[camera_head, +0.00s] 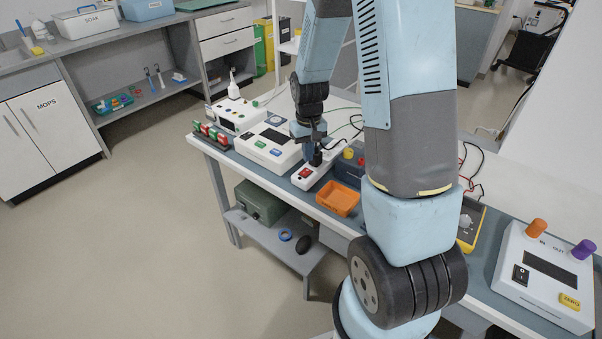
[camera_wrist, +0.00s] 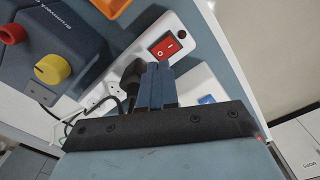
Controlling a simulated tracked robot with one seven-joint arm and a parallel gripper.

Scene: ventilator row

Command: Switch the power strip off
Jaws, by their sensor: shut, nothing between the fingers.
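The white power strip (camera_head: 311,172) lies on the bench, and a red rocker switch (camera_head: 305,172) is at its near end. In the wrist view the red switch (camera_wrist: 165,47) shows lit-looking red with white marks, on the white strip (camera_wrist: 187,28). I cannot tell its position for certain. A black plug (camera_wrist: 132,75) sits in the strip beside my fingers. My gripper (camera_wrist: 157,68) is shut and empty, its blue fingertips just short of the switch in the picture. In the head view my gripper (camera_head: 316,150) is above the strip; contact cannot be told.
An orange tray (camera_head: 338,198) stands right of the strip. A white device (camera_head: 268,146) stands left of it. A dark blue box with a yellow knob (camera_wrist: 54,69) and a red knob (camera_wrist: 11,33) is close by. A cable (camera_wrist: 85,112) runs near the plug.

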